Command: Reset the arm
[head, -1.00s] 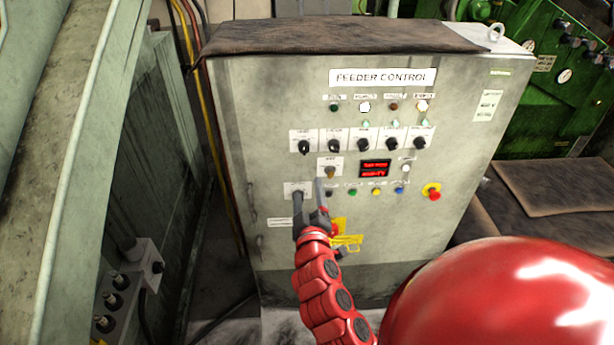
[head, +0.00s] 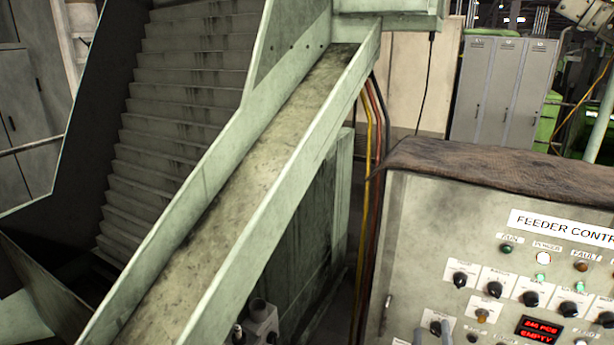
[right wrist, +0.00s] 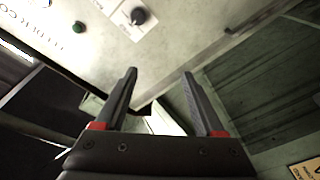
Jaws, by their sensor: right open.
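My right gripper shows in the right wrist view (right wrist: 160,76) with its two dark fingers apart and nothing between them. In the head view only grey fingertips of it (head: 432,337) show at the bottom edge, close to a black selector knob on the feeder control panel (head: 408,215). In the right wrist view the panel face (right wrist: 112,48) lies beyond the fingers, with a black knob (right wrist: 138,16) and a green lamp (right wrist: 78,27). Contact with a knob cannot be told. My left gripper is out of view.
A sloping pale green chute (head: 235,190) crosses the head view, with a stepped feeder (head: 185,110) behind it. Cables (head: 369,130) hang left of the panel cabinet. A brown cloth (head: 500,170) covers its top. Grey lockers (head: 500,90) stand at the back.

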